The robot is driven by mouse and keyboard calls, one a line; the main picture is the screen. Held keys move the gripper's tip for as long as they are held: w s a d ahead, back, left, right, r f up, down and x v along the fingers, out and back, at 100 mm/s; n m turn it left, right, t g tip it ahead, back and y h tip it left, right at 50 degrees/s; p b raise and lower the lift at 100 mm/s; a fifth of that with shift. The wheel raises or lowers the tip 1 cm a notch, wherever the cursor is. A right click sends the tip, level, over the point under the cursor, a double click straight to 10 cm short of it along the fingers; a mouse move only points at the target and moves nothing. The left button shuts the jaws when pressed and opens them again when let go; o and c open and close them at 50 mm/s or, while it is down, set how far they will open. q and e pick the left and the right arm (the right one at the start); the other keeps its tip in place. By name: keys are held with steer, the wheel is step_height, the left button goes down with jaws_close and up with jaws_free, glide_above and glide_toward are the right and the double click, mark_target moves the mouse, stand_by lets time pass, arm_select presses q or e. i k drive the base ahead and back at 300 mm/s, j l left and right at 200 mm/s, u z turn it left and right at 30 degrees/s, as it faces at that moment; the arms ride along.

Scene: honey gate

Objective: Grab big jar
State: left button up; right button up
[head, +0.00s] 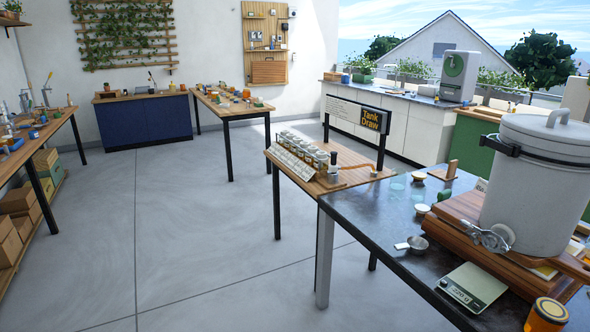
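Several smaller jars (305,148) stand in rows on the wooden table in the middle. I cannot tell from this view alone which one is the big jar. Neither of my grippers is in view.
A large grey lidded tank (535,175) with a metal gate (485,238) stands on wooden boards on the dark table (375,215). The grey floor (200,240) at left is clear.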

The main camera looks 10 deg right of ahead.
mark_target(399, 176)
steer(key=i+z, duration=0.4)
steer(key=i+j+z, duration=0.5)
steer(key=i+z, duration=0.25)
steer(key=i+j+z, duration=0.15)
steer(key=z, duration=0.25)
steer(key=i+j+z, duration=0.2)
steer(key=j+z, duration=0.25)
